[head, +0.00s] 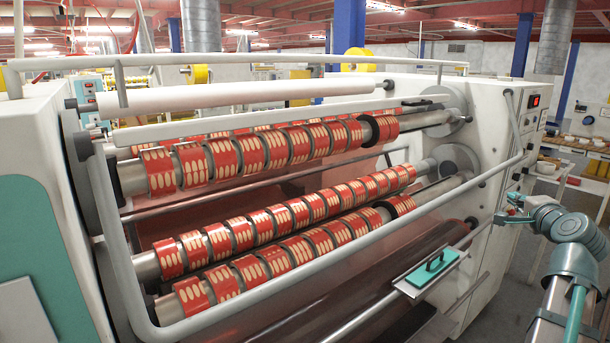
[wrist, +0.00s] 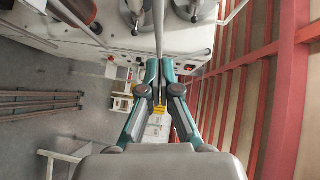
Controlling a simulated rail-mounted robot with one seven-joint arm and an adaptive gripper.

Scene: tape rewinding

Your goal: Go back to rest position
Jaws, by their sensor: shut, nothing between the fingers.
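My gripper (head: 516,208) is at the right in the head view, close to the right end of the machine's tubular guard bar. In the wrist view my gripper (wrist: 160,68) shows its two teal and dark fingers, with the tips together and nothing held. A thin grey bar (wrist: 158,30) runs just beyond the fingertips in that view. I cannot tell whether the tips touch it. The rewinding machine (head: 45,150) fills most of the head view. Rows of red tape rolls (head: 250,222) with cream ovals sit on its metal shafts.
The tubular guard bar (head: 330,258) crosses the machine's front. A control panel with a red display (head: 536,100) is on the right housing. A workbench (head: 575,180) stands behind my arm at the right.

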